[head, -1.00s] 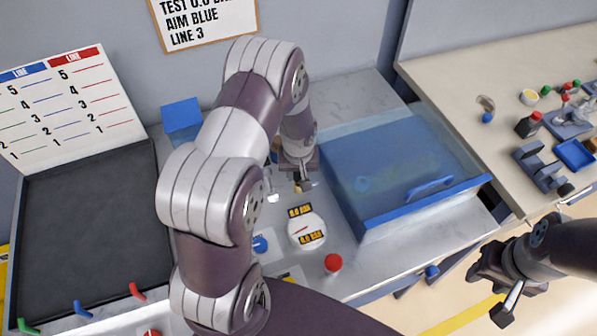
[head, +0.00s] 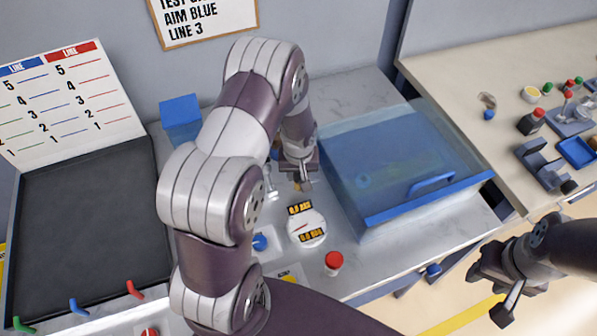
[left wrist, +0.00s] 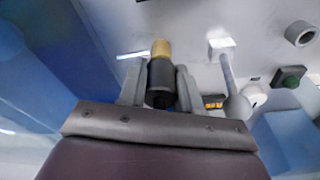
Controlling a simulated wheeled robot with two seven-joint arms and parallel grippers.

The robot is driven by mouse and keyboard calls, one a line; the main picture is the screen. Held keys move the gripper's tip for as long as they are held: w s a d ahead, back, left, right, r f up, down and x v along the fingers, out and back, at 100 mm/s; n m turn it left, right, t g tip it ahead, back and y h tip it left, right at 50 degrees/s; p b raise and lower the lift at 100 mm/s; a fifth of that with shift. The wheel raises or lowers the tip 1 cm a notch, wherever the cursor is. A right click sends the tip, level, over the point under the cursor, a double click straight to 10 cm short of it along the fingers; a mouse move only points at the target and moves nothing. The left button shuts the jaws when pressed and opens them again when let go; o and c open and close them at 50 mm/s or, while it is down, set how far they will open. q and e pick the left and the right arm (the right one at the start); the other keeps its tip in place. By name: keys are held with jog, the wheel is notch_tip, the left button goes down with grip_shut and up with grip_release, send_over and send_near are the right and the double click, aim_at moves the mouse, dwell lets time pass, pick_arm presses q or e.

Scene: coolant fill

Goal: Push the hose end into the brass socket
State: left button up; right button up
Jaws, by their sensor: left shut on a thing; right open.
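My left gripper (head: 303,180) points down over the grey bench, left of the blue bin. In the left wrist view its fingers (left wrist: 159,85) are shut on a dark cylindrical hose end (left wrist: 160,76). A brass-coloured piece (left wrist: 161,48) lies in line with the far end of the dark cylinder. I cannot tell whether this is the brass socket or the hose's own tip, nor how deep any join is. In the head view my left arm hides part of this area. My right gripper (head: 490,291) is open and empty at the lower right, beyond the bench's front edge.
A clear-sided blue bin (head: 400,165) stands close to the right of my left gripper. A round gauge (head: 306,228) and a red knob (head: 334,262) are in front. A black tray (head: 90,225) is at left. The side table (head: 470,75) holds several small parts.

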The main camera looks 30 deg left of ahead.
pick_arm(q)
jog(key=shift+f, duration=0.3)
jog(key=o, duration=0.9)
jog(key=r, duration=0.4)
jog(key=s+r+b, duration=0.1)
jog(key=r, duration=0.3)
jog(key=d+r+b, duration=0.1)
jog(key=r, duration=0.3)
jog(key=shift+s+r, duration=0.3)
